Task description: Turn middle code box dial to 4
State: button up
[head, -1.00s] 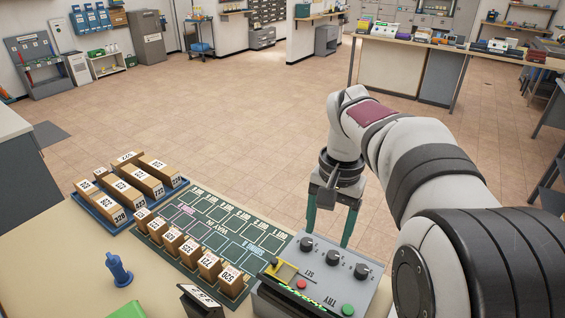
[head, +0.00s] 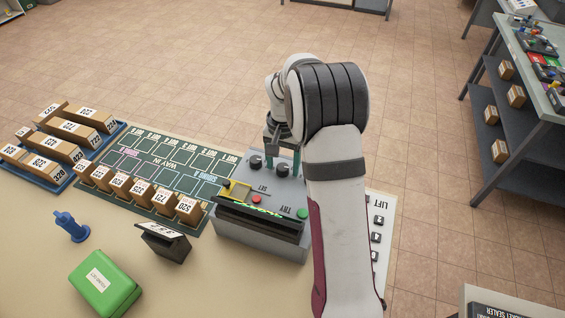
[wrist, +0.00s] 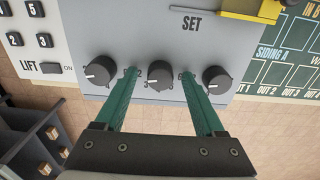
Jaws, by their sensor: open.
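The grey code box (head: 262,240) stands at the table's edge, with several dials and buttons on top. In the wrist view its panel (wrist: 150,35) shows a row of three black dials. The middle dial (wrist: 160,75) has a white pointer mark towards its lower left, with a digit like 3 beside it; other digits are partly hidden. My gripper (wrist: 160,74) is open, its green fingers on either side of the middle dial, apparently apart from it. The left dial (wrist: 96,72) and right dial (wrist: 216,80) lie outside the fingers. My arm hides part of the box in the head view.
A red button (head: 257,199), a green button (head: 302,213) and a yellow part (head: 236,190) sit on the box. A LIFT keypad (head: 378,235) adjoins it. A green mat (head: 150,165) with numbered blocks lies left. A black stand (head: 163,243) is in front.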

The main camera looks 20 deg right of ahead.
jog(key=shift+f, duration=0.1)
grip_shut()
dwell(0.3)
jog(key=shift+n, duration=0.3)
jog(key=n, duration=0.7)
jog(key=shift+n, duration=0.3)
jog(key=n, duration=0.3)
jog(key=shift+n, duration=2.2)
